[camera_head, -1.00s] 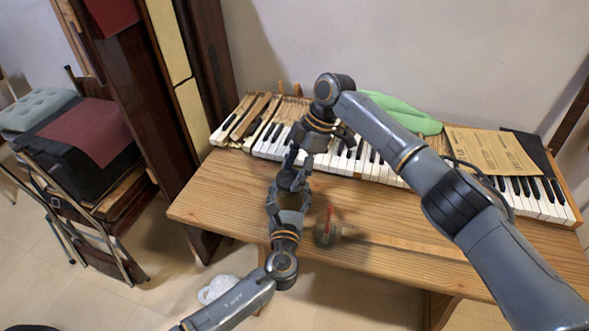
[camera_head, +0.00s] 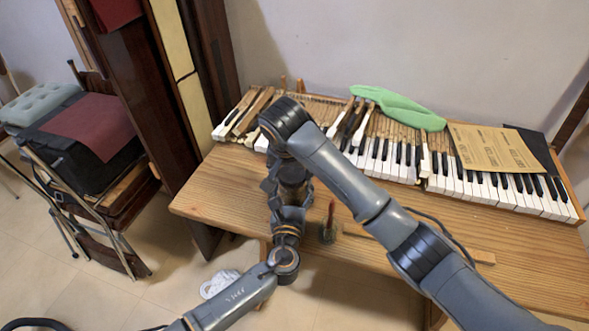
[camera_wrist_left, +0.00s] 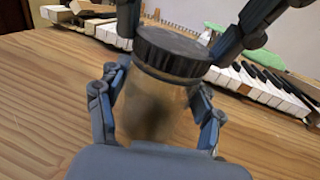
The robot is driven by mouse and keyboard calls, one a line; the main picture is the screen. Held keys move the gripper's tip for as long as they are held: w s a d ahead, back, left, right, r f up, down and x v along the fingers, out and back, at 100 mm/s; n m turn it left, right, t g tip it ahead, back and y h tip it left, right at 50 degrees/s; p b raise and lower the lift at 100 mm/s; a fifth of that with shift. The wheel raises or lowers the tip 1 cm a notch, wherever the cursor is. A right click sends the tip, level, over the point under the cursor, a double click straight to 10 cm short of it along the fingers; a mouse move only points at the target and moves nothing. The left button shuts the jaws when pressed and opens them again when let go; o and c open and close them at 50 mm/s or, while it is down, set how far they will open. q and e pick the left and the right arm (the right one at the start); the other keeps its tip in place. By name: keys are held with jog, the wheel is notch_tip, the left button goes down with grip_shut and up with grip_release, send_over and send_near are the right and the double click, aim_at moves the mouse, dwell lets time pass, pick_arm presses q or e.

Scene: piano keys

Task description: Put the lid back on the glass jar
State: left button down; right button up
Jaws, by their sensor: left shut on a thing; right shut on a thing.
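The glass jar (camera_wrist_left: 155,112) stands upright between the two fingers of my left gripper (camera_wrist_left: 160,90), which is shut on it. The black lid (camera_wrist_left: 172,52) is at the top of the jar, roughly level over its mouth; whether it is fully seated I cannot tell. My right gripper (camera_wrist_left: 176,38) reaches down from above, its fingers on either side of the lid and shut on it. In the head view the jar (camera_head: 293,177) is mostly covered by both arms, and the right fingers are hidden.
A small container (camera_head: 327,235) with a reddish upright stick stands just right of my left gripper. A wooden strip (camera_head: 470,252) lies on the wooden table (camera_head: 215,195). The piano keyboard (camera_head: 470,187), green cloth (camera_head: 398,105) and brown paper (camera_head: 492,148) are behind.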

jog(key=m+h, duration=0.1)
jog(key=m, duration=0.1)
jog(key=a+m+g+h, duration=0.1)
jog(key=m, duration=0.2)
jog(key=shift+w+m, duration=0.1)
jog(key=shift+m, duration=0.2)
jog(key=m+h, duration=0.1)
jog(key=m, duration=0.2)
jog(key=shift+w+d+m+g, duration=0.1)
jog(key=shift+w+m+g, duration=0.05)
jog(key=shift+m+g, duration=0.2)
jog(key=o, duration=0.8)
jog(key=shift+c, duration=0.2)
jog(key=shift+r, duration=2.25)
